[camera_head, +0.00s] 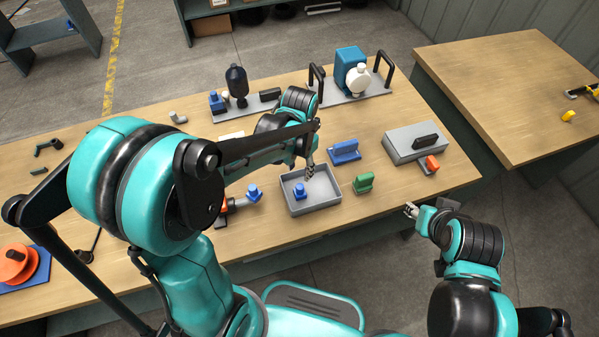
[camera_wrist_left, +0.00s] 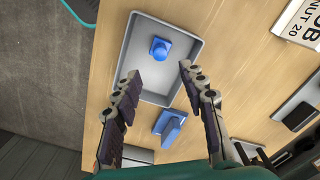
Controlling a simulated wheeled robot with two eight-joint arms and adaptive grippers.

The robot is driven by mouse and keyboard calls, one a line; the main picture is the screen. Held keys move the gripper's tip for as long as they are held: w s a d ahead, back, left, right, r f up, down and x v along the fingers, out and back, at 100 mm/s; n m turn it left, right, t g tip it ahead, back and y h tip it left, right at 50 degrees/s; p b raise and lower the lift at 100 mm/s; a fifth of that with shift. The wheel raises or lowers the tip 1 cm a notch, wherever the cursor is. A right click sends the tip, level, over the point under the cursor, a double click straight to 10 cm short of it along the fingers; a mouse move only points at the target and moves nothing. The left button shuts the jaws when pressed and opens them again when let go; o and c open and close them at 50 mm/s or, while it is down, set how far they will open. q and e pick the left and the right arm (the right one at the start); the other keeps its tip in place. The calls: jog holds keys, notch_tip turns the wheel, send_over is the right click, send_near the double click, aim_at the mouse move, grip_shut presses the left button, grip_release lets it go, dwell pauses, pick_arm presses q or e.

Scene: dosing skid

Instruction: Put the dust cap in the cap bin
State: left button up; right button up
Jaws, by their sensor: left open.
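A blue cap (camera_head: 299,190) with a square-looking base and a knob on top sits inside the shallow grey bin (camera_head: 323,206), resting on its floor. In the left wrist view the same cap (camera_wrist_left: 160,48) is toward the upper part of the bin (camera_wrist_left: 196,62), clear of the walls. My left gripper (camera_head: 309,172) is above the bin. In the left wrist view its fingers (camera_wrist_left: 158,75) are spread wide with nothing between them. My right gripper (camera_head: 411,210) is off the front edge of the table; its jaw state is too small to read.
A similar blue cap (camera_head: 253,192) is left of the bin by an orange part. A blue block (camera_head: 345,152) and a green block (camera_head: 364,182) stand to the right. A skid plate (camera_head: 345,99) with black handles is behind. Bare tabletop lies around the front right.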

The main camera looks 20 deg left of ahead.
pick_arm(q)
jog(key=s+a+r+n+t, duration=0.4)
jog(key=s+r+t, duration=0.3)
jog(key=s+r, duration=0.3)
jog(key=shift+r, duration=0.15)
jog(key=shift+a, duration=0.1)
